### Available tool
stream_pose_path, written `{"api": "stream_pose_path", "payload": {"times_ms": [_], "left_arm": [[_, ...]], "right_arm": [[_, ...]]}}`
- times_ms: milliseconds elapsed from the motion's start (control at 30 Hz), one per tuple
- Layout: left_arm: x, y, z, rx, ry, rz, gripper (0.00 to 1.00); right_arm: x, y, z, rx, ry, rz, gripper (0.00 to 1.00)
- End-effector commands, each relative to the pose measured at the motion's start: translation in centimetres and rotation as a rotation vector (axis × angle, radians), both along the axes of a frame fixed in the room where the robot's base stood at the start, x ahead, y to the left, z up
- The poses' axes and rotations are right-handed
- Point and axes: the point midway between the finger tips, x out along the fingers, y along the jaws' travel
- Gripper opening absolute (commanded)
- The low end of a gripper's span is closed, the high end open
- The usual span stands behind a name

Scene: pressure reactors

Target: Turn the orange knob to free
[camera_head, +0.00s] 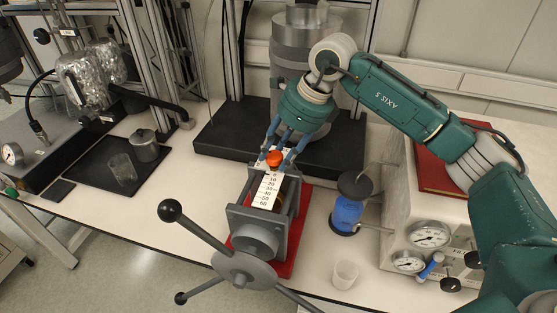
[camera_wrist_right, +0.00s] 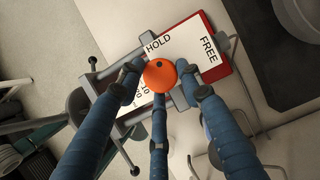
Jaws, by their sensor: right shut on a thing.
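The orange knob (camera_head: 274,158) sits at the back end of the grey vise-like device (camera_head: 244,220), above its white scale plate (camera_head: 264,190). In the right wrist view the knob (camera_wrist_right: 160,75) has a dark dot near its upper edge, on the side towards the word HOLD; the word FREE is at the right of the white label (camera_wrist_right: 185,42). My right gripper (camera_head: 275,153) has its blue fingers down around the knob, shut on it; they also show in the wrist view (camera_wrist_right: 163,80). My left gripper is not in view.
A spoked handle (camera_head: 240,268) with black balls projects at the front of the device. A blue-filled vessel (camera_head: 347,212), a clear beaker (camera_head: 345,274) and a gauge box (camera_head: 425,225) stand to the right. A black base with a metal cylinder (camera_head: 300,60) is behind.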

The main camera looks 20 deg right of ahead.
Motion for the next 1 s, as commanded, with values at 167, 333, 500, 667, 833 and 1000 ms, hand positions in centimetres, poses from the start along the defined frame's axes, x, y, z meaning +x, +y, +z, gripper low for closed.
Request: {"api": "stream_pose_path", "payload": {"times_ms": [167, 333, 500, 667, 833, 1000], "left_arm": [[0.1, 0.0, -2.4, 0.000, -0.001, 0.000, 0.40], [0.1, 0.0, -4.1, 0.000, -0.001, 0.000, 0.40], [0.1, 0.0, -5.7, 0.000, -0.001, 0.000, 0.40], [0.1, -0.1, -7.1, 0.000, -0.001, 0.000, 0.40], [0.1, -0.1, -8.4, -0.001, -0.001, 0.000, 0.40], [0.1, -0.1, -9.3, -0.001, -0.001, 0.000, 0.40]], "right_arm": [[0.4, 0.2, 0.3, 0.009, -0.023, -0.168, 0.10], [0.3, 0.3, 0.3, 0.009, -0.023, -0.330, 0.10], [0.3, 0.4, 0.4, 0.012, -0.022, -0.491, 0.10], [0.2, 0.5, 0.4, 0.013, -0.020, -0.642, 0.10], [0.2, 0.6, 0.4, 0.014, -0.018, -0.790, 0.10], [0.1, 0.6, 0.5, 0.013, -0.015, -0.914, 0.10]]}}
